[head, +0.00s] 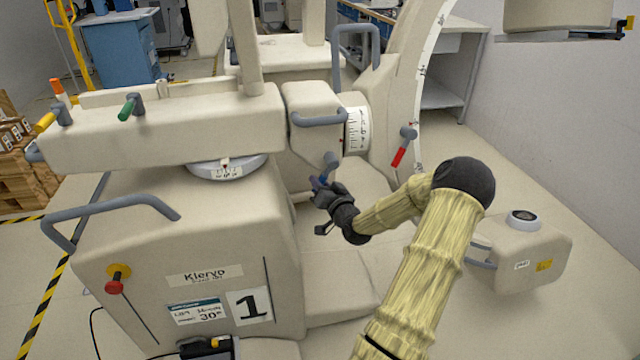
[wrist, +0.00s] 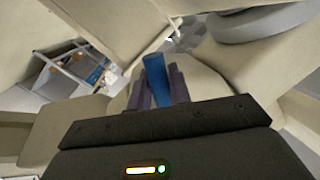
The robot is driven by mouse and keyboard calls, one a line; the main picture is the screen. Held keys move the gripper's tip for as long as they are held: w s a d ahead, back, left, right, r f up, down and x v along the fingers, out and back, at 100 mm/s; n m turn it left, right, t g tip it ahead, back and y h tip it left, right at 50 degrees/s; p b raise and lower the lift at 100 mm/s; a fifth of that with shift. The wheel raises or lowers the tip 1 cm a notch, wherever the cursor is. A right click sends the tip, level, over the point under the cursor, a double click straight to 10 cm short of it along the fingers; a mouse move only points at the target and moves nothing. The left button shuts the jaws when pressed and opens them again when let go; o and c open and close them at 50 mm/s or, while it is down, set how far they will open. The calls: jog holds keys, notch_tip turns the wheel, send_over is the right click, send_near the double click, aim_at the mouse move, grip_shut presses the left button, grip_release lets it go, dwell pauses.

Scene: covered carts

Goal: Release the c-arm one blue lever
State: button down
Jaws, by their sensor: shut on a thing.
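The c-arm labelled 1 (head: 180,240) is a large beige covered machine in the head view. Its blue lever (head: 318,183) hangs under the joint below the white scale ring, with a grey hub above it. My gripper (head: 322,190) is at this lever and shut on it. In the wrist view the blue lever (wrist: 155,80) stands between the two dark fingers of my gripper (wrist: 160,88), one on each side. In the head view the fingers hide part of the lever.
A red lever (head: 399,156) hangs at the curved arc to the right. Green (head: 127,112), yellow and orange levers are at the left end. A grey handle (head: 110,210) juts from the body. A beige box unit (head: 530,255) is right of my arm.

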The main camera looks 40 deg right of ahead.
jog(key=shift+d+f+n, duration=0.1)
jog(key=shift+d+n, duration=0.05)
jog(key=shift+n, duration=0.15)
jog(key=s+d+n+g+h+b, duration=0.1)
jog(key=s+d+n+g+b, duration=0.1)
jog(key=d+n, duration=0.4)
jog(key=shift+s+n+g+b, duration=0.4)
jog(key=shift+s+n+b, duration=0.35)
jog(key=shift+n+b, duration=0.9)
jog(key=shift+d+n+p, duration=0.1)
jog(key=shift+n+p, duration=0.3)
jog(key=shift+n, duration=0.05)
jog(key=c, duration=1.3)
grip_release()
jog(key=shift+s, duration=0.1)
